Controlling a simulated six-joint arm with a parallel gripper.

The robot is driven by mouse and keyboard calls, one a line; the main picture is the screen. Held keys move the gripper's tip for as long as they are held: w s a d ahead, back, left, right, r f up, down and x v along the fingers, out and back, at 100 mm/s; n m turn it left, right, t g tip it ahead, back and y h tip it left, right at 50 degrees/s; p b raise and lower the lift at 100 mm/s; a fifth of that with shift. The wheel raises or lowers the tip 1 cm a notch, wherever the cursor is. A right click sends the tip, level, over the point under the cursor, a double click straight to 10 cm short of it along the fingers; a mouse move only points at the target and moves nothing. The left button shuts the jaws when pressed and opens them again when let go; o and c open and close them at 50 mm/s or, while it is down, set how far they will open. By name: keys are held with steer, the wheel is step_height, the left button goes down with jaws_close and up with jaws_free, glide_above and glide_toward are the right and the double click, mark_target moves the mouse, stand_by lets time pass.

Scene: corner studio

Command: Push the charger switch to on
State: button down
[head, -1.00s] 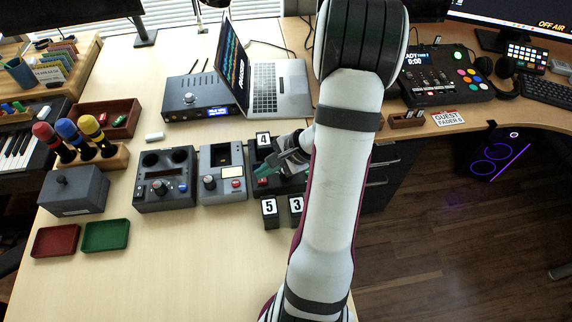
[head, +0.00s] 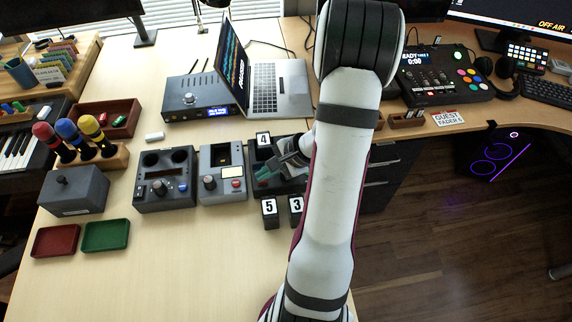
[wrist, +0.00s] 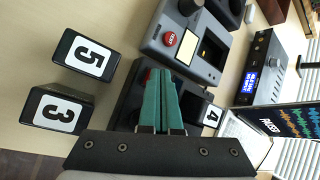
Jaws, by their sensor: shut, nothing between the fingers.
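The charger (head: 258,186) is a dark low box on the table right of the two grey devices. A block marked 4 (head: 263,140) stands at its back; in the wrist view the 4 block (wrist: 211,116) is right of the fingers. My gripper (head: 262,174) is shut and empty, with teal fingertips over the charger. In the wrist view the fingertips (wrist: 160,74) hide much of the charger (wrist: 130,98). A small red part (wrist: 147,74) shows beside the tips and may be the switch. Its position and any contact cannot be told.
Blocks marked 5 (head: 269,212) and 3 (head: 296,208) stand just in front of the charger. A grey tester (head: 222,172) with a red button is close on its left. A laptop (head: 280,90) is behind.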

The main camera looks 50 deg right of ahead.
steer(key=shift+f, duration=0.15)
steer(key=shift+r, duration=0.75)
step_height(320, 180, up, 6)
stand_by(0.4)
